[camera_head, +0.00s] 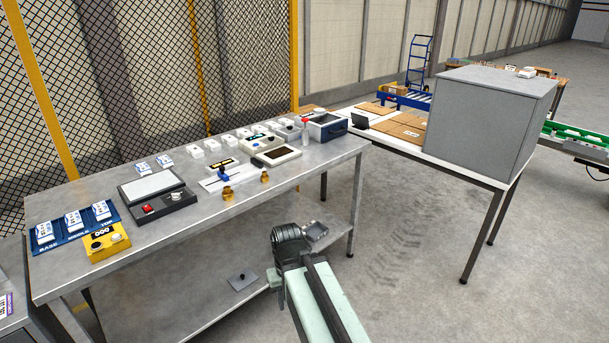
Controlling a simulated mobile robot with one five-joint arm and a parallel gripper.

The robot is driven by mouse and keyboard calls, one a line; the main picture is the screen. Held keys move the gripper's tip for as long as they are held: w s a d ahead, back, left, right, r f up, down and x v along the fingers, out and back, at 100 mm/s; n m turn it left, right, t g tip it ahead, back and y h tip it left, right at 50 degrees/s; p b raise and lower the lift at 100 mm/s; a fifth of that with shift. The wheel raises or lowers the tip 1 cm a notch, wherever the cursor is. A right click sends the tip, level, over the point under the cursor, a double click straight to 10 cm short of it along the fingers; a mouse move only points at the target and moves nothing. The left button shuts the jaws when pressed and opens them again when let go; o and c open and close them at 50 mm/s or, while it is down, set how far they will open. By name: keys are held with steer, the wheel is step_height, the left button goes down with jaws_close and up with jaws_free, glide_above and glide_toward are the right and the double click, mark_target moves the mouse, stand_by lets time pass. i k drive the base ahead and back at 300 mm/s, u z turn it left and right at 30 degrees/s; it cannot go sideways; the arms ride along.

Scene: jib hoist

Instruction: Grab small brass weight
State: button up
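Two brass weights stand near the front edge of the grey metal table (120,262). The smaller-looking brass weight (265,177) is on the right. The other brass weight (228,193) is to its left, just in front of a small white plate with a blue-handled part (223,174). My gripper (279,283) is in front of the table, nearer to me and well apart from both weights. Its fingers are small and dark, so I cannot tell whether they are open or shut. I see nothing held in it.
A black scale-like device (165,205), a yellow box (103,243) and a blue tray of white blocks (73,221) stand on the table's left. White boxes and a grey-lidded tray (327,126) stand at the back right. A large grey box (485,120) is on another table.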

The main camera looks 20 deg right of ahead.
mark_target(265, 178)
steer(key=z, duration=1.8)
steer(key=i, duration=1.25)
steer(key=u, duration=3.7)
steer(key=i, duration=1.05)
